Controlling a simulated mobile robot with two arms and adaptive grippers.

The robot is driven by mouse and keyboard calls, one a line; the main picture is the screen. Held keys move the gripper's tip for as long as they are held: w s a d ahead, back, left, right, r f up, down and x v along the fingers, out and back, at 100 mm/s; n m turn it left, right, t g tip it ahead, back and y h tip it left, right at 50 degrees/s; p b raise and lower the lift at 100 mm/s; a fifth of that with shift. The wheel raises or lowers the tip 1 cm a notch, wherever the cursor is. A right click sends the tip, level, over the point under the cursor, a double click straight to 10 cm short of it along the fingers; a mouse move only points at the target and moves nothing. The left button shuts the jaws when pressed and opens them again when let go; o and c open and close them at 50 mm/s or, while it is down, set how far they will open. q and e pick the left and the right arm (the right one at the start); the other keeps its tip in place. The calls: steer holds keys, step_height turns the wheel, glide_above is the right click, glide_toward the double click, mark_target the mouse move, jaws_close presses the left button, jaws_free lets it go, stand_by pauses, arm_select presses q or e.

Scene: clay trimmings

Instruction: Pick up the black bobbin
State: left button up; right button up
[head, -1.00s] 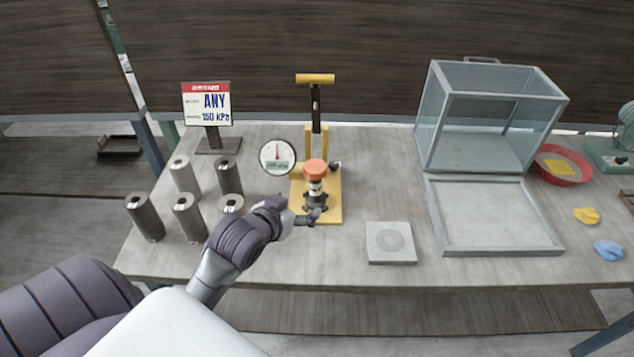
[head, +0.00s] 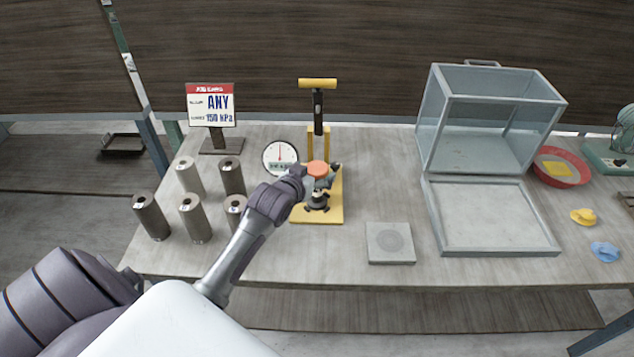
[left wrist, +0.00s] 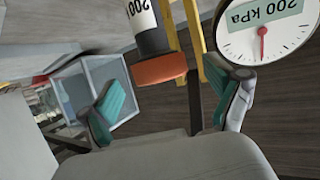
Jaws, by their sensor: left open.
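A black, spool-like piece with a white label band (head: 316,198) stands on the yellow-based hand press (head: 334,210) under an orange cap (head: 317,168); I cannot tell whether it is the black bobbin. In the left wrist view, the orange cap (left wrist: 160,69) and the black labelled body (left wrist: 152,38) show upside down. My left gripper (head: 319,180) is at the orange cap's height, its fingers on either side just below the cap. In the left wrist view, its teal-padded fingers (left wrist: 175,90) are wide apart with nothing clamped. My right gripper is not in view.
A round gauge (head: 281,158) stands close left of the press. Several grey and dark cylinders (head: 190,218) stand at the left, with a sign (head: 211,105) behind them. A square slab (head: 390,243) and glass box (head: 485,120) are to the right. The table front is clear.

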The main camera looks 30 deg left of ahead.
arm_select(q)
steer(key=shift+x, duration=1.4)
steer(key=shift+s, duration=0.1)
steer(key=c, duration=1.7)
jaws_close()
steer(key=shift+r, duration=0.15)
